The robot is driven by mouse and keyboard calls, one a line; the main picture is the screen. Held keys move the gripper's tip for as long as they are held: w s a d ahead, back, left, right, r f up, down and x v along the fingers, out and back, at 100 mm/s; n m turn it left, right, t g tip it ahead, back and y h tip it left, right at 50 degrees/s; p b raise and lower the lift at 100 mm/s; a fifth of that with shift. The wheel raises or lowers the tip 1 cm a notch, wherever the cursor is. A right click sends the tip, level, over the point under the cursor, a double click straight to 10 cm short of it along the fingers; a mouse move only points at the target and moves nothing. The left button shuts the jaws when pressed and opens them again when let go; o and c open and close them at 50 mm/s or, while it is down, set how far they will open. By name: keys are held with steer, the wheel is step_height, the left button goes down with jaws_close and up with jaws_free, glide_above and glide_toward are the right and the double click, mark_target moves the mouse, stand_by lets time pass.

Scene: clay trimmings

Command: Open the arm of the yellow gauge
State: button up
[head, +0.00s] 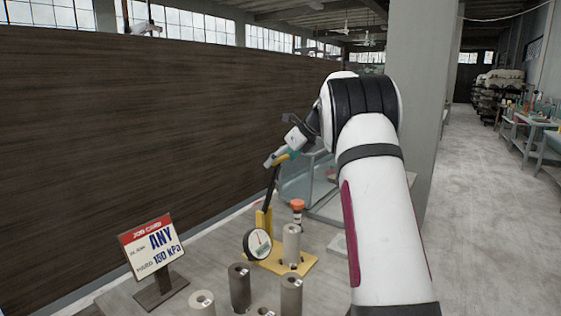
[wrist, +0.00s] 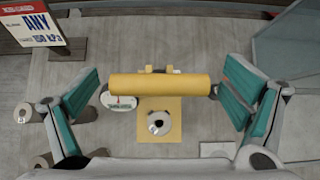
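The yellow gauge has a yellow base (head: 305,263), a round white dial (head: 258,244) and a dark lever arm (head: 271,187) that stands raised, leaning slightly right. A yellow handle bar (wrist: 160,85) tops the arm and lies crosswise in the wrist view. My gripper (head: 279,157) is at the handle in the head view. In the wrist view my gripper (wrist: 163,92) is open, its teal pads beyond the bar's two ends with small gaps visible. A grey clay cylinder (head: 291,245) stands upright on the base; its top shows below the bar in the wrist view (wrist: 159,123).
Several clay cylinders (head: 240,287) stand in front of the gauge. An orange-topped item (head: 297,206) is behind it. A dark wooden panel (head: 140,115) rises behind the table.

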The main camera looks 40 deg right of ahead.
steer(key=shift+s, duration=0.1)
steer(key=v, duration=1.2)
stand_by(0.4)
